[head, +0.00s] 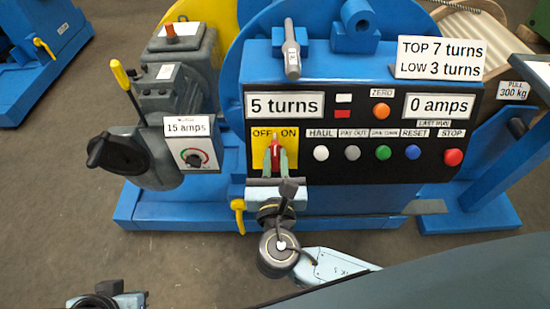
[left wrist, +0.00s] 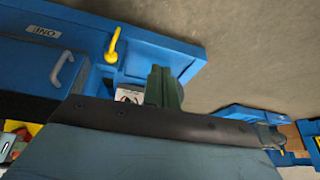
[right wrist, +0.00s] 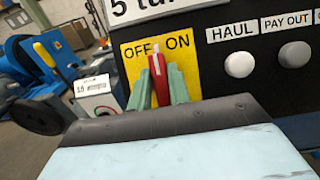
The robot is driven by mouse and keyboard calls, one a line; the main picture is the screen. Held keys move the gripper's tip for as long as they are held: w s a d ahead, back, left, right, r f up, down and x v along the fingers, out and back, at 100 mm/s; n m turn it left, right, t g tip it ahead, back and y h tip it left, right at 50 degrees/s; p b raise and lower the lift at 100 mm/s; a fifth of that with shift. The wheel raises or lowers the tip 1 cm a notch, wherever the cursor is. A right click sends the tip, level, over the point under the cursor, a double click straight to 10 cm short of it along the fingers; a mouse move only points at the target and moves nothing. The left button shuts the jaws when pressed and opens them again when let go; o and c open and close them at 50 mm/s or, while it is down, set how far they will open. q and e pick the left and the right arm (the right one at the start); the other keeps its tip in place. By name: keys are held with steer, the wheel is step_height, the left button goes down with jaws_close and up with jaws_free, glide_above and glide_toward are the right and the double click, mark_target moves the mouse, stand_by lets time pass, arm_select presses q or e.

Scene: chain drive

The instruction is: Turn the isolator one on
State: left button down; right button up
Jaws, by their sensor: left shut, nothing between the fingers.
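The isolator is a red handle (head: 275,150) on a yellow OFF/ON plate (head: 289,134) on the console. The handle (right wrist: 158,78) stands nearly upright between the two words, its white tip leaning slightly toward OFF in the right wrist view. My right gripper (head: 275,158) has one pale green finger on each side of the handle, close against it. My left gripper (left wrist: 163,85) is shut and empty, beside the blue frame. A label reading ONE (left wrist: 47,31) shows upside down on the frame.
HAUL (head: 321,153), other push buttons and STOP (head: 453,157) line the panel to the right. A dial box marked 15 amps (head: 193,150) stands at left. A yellow lever (head: 238,212) is below the console, also seen in the left wrist view (left wrist: 112,45).

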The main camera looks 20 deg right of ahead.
jaws_close()
steer(key=shift+m+h+p, duration=0.3)
steer(key=shift+m, duration=0.3)
steer(key=m+g+h+p, duration=0.1)
steer(key=m, duration=0.2)
steer(key=m+g+h+p, duration=0.1)
steer(key=m, duration=0.2)
steer(key=shift+a+r+h, duration=0.1)
steer(key=shift+h, duration=0.2)
arm_select(q)
steer(key=a+f+g+p, duration=0.1)
steer(key=a+f, duration=0.2)
steer(key=f, duration=0.6)
steer(key=shift+s+f+g+y, duration=0.2)
steer(key=shift+g+y, duration=0.1)
steer(key=shift+y, duration=0.1)
arm_select(e)
steer(key=shift+m+g+h, duration=0.35)
steer(key=shift+m+g, duration=0.1)
steer(key=shift+m, duration=0.7)
steer(key=shift+m+g+h, duration=0.35)
steer(key=shift+m+g, duration=0.1)
steer(key=shift+m, duration=0.7)
arm_select(q)
steer(key=shift+a, duration=0.1)
arm_select(e)
steer(key=shift+o, duration=2.4)
jaws_free()
